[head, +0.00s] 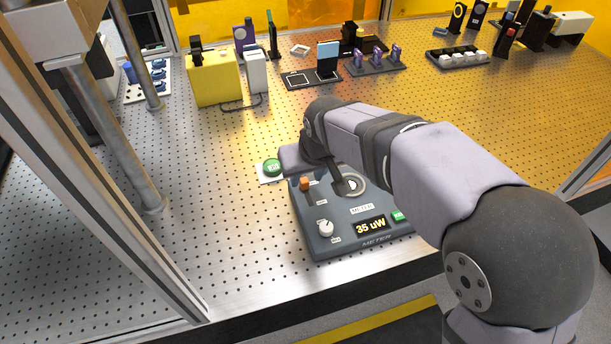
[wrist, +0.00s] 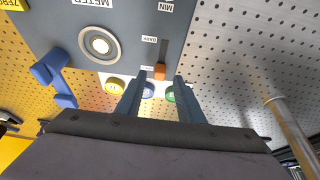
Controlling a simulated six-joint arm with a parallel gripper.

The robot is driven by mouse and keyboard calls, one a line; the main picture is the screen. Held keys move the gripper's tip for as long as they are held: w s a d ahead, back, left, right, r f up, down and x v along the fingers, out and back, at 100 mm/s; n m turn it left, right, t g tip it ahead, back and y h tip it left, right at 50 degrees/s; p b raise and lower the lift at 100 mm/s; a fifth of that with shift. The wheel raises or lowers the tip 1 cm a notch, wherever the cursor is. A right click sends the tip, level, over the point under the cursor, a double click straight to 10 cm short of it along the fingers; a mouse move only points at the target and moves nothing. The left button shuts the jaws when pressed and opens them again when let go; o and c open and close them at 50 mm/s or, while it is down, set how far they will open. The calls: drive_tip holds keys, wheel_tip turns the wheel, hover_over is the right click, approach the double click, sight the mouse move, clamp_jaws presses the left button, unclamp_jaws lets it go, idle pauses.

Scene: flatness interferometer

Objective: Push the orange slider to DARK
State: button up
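The orange slider (head: 305,184) is a small block on the dark meter box (head: 310,243). In the wrist view the orange slider (wrist: 160,72) sits at the near end of its slot, beside a small label. A label that appears to read DARK (wrist: 150,40) is beside the slot farther up. My gripper (wrist: 157,84) is open in the wrist view, with its two fingers apart and the slider showing between and just beyond the tips. I cannot tell whether they touch it. In the head view my arm hides part of the box.
The meter display (head: 370,226) reads 35 uW. A round knob (head: 326,228) and a ringed port (head: 352,185) are on the box. A green button (head: 271,167) stands beside it. A blue bracket (wrist: 52,75) is near the box. Bare perforated table (head: 220,200) lies left.

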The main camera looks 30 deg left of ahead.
sight(305, 181)
drive_tip(key=shift+p+x, duration=0.3)
drive_tip(key=shift+x, duration=1.2)
clamp_jaws()
drive_tip(key=shift+s+d+b, duration=0.75)
drive_tip(key=shift+s+d, duration=0.95)
drive_tip(key=shift+d, duration=0.05)
drive_tip(key=shift+c, duration=1.5)
unclamp_jaws()
drive_tip(key=shift+f, duration=0.1)
drive_tip(key=o, duration=0.3)
drive_tip(key=shift+s+d, duration=0.1)
drive_tip(key=shift+s, duration=0.05)
